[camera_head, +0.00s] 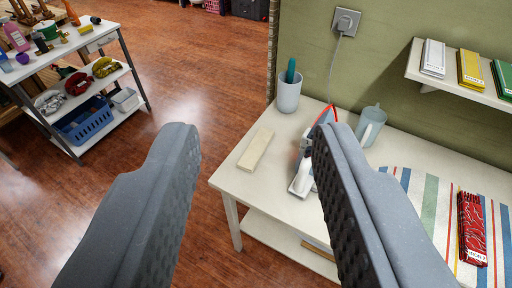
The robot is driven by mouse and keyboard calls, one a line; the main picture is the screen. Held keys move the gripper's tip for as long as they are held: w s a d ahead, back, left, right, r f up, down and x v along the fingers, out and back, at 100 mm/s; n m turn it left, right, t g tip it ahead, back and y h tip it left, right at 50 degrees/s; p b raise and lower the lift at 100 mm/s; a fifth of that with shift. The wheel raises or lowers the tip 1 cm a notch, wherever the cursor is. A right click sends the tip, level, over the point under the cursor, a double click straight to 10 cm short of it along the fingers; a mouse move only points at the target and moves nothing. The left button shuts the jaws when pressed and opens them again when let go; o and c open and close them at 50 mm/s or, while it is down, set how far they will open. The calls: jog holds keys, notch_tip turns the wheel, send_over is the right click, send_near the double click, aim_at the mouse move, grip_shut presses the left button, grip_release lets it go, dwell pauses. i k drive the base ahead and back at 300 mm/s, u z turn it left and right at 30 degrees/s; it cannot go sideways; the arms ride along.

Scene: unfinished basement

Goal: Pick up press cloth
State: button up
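A flat cream-coloured oblong (257,148) lies near the left end of the white table; I cannot tell whether it is the press cloth or a block. A folded red patterned cloth (471,228) with a white label lies on a striped mat (428,205) at the right. My gripper (252,135) is open, with its two grey fingers wide apart and nothing between them. In the picture the cream oblong shows between the fingers, farther off. The right finger hides part of the table and part of an iron.
The iron (302,178) stands beside the oblong, its cord running to a wall socket (345,22). A cup with a green handle (289,90) and a pale jug (370,126) stand behind. A wall shelf (425,80) holds folded fabrics. A cluttered trolley (75,50) stands left; the floor between is clear.

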aim_at(249, 161)
jog(key=u, duration=2.75)
jog(key=k, duration=0.75)
jog(key=z, duration=1.5)
jog(key=i, duration=0.95)
